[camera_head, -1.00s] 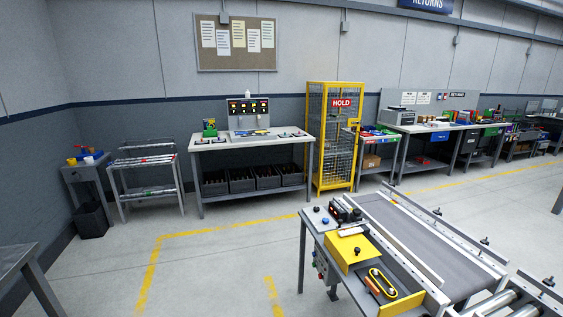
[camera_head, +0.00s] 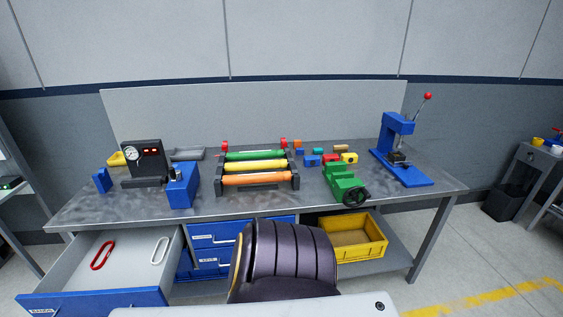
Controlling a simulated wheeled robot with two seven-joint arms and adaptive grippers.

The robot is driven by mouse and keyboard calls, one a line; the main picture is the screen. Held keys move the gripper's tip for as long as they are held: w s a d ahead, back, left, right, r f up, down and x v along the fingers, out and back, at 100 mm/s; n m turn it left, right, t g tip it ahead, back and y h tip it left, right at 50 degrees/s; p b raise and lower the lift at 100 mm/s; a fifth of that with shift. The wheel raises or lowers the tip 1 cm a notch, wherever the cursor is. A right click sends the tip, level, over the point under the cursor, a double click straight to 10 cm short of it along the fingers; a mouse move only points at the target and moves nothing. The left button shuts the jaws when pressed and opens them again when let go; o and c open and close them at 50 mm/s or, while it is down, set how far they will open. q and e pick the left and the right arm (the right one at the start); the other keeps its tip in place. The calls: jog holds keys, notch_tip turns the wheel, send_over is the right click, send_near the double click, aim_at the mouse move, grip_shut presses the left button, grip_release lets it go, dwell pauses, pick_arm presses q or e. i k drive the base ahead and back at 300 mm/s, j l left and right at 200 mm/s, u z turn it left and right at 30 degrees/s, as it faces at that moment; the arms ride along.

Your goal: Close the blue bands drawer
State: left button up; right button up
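A blue-fronted drawer (camera_head: 93,303) stands pulled out at the lower left, under the left end of a metal workbench. Its light grey inside shows a red band (camera_head: 102,255) and a white band (camera_head: 160,250) lying apart on the bottom. A small label sits on its front, too small to read. Other blue drawers (camera_head: 213,235) with pale handles are shut to the right of it. I cannot tell from the labels which drawer is the bands drawer. Neither of my grippers shows in the head view.
The workbench (camera_head: 120,207) carries a gauge box (camera_head: 143,163), a rack of coloured rollers (camera_head: 255,167), a green vise (camera_head: 343,184) and a blue press (camera_head: 398,150). A dark padded chair back (camera_head: 283,262) stands in front of the middle. A yellow bin (camera_head: 352,238) sits on the lower shelf.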

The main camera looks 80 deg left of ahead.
aim_at(128, 278)
jog(key=l+u, duration=0.1)
jog(key=u, duration=4.5)
